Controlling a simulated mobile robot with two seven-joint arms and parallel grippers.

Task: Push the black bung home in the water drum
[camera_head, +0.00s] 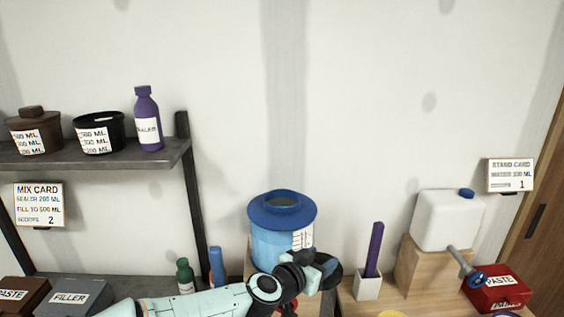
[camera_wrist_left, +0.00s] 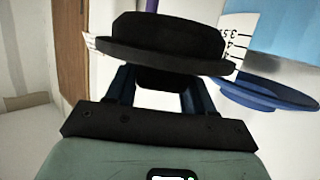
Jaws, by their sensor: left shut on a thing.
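The blue water drum (camera_head: 269,240) stands upright against the wall in the head view, with a wide dark blue rim and an opening at its top. Its wall with a scale label (camera_wrist_left: 237,35) and its blue rim (camera_wrist_left: 265,95) show at the right of the left wrist view. My left gripper (camera_head: 318,268) is in front of the drum's right lower side, below the rim. It is shut on the black bung (camera_wrist_left: 168,38), a round plug with a wide flange. The bung also shows as a dark disc (camera_head: 331,277) in the head view, apart from the opening. My right gripper is out of view.
Right of the drum are a purple stick (camera_head: 374,249) in a white holder (camera_head: 368,287), a white canister (camera_head: 447,220) with a tap on a wooden block, and a red paste box (camera_head: 497,289). A shelf (camera_head: 100,156) with containers stands left. The space above the drum is clear.

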